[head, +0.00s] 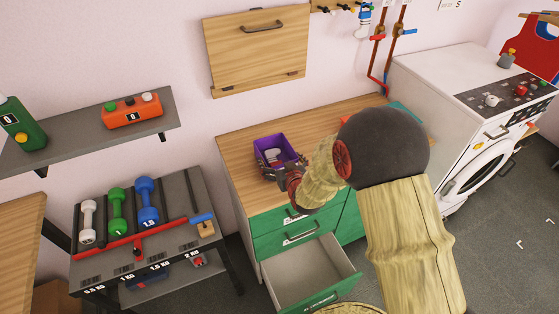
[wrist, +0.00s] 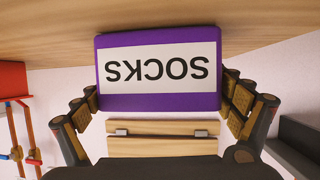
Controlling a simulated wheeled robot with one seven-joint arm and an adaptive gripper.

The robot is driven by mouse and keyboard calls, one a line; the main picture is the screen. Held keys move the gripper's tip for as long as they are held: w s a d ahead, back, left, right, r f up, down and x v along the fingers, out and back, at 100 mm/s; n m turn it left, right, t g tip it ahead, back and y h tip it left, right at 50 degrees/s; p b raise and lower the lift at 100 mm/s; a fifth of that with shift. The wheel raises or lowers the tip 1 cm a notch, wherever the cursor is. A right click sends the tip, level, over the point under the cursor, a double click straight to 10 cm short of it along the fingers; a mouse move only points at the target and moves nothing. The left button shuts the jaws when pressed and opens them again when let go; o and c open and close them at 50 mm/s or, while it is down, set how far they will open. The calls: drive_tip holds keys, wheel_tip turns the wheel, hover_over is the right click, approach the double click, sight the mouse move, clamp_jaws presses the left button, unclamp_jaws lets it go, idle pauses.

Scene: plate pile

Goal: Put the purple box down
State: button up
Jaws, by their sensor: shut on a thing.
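The purple box (head: 289,148) is an open container at the left part of the wooden countertop (head: 240,150). Something pale shows inside it in the head view. In the wrist view the purple box (wrist: 160,105) fills the middle, its white label reading SOCKS upside down. My gripper (wrist: 161,90) is shut on it, with fingers at both sides. In the head view my gripper (head: 278,170) reaches it from the front right. The box looks level and at or just above the countertop; I cannot tell whether it touches. Its underside is hidden.
Below the countertop, a green-fronted drawer (head: 318,275) stands open. A dumbbell rack (head: 150,230) stands left, a grey wall shelf (head: 95,133) above it. A washing machine (head: 470,130) stands right. A wooden wall panel (head: 255,55) hangs behind. Bare countertop shows around the box.

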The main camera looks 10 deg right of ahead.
drive_tip(key=shift+f, duration=0.15)
drive_tip(key=o, duration=0.9)
